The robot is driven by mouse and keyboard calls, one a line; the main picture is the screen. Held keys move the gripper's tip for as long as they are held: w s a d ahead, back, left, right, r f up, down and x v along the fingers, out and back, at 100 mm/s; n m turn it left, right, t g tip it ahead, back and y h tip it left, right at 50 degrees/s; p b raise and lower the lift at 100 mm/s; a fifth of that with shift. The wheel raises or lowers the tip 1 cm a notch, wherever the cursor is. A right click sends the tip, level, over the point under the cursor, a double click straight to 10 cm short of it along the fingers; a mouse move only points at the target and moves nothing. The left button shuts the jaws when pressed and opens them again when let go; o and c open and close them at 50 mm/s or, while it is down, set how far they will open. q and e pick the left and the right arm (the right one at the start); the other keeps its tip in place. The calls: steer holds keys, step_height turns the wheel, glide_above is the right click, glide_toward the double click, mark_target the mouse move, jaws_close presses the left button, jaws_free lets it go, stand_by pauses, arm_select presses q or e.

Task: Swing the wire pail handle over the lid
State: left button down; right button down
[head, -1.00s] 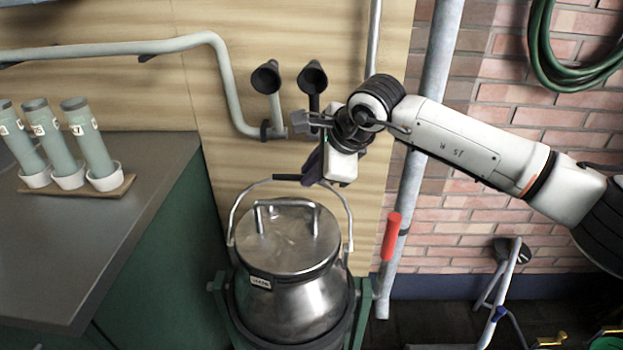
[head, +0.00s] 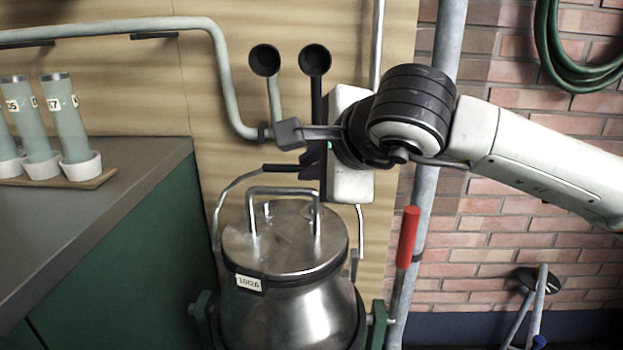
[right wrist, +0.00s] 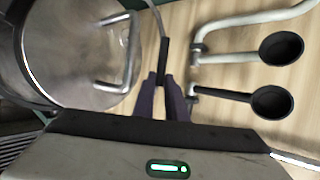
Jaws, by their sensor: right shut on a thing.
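The steel pail (head: 285,308) stands upright with its lid (head: 280,245) on; a fixed bar handle rises from the lid. The wire handle (head: 231,183) stands up behind the lid, with its black grip (head: 280,168) at the top, on the wall side. My right gripper (head: 316,165) is at the right part of that grip, its fingers partly hidden by its own body. In the right wrist view the dark fingers (right wrist: 163,97) are shut on the black grip (right wrist: 164,62), beside the lid (right wrist: 80,50). My left gripper is out of view.
A green stand (head: 378,325) holds the pail. Two black-cupped pipes (head: 265,62) are on the wall close behind my right gripper. A red-sleeved lever (head: 407,237) is to the right. A counter (head: 110,215) with several tubes is at left. Space above the lid is clear.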

stand_by(0.4)
steer(key=c, duration=1.8)
jaws_free()
steer(key=shift+o, duration=0.2)
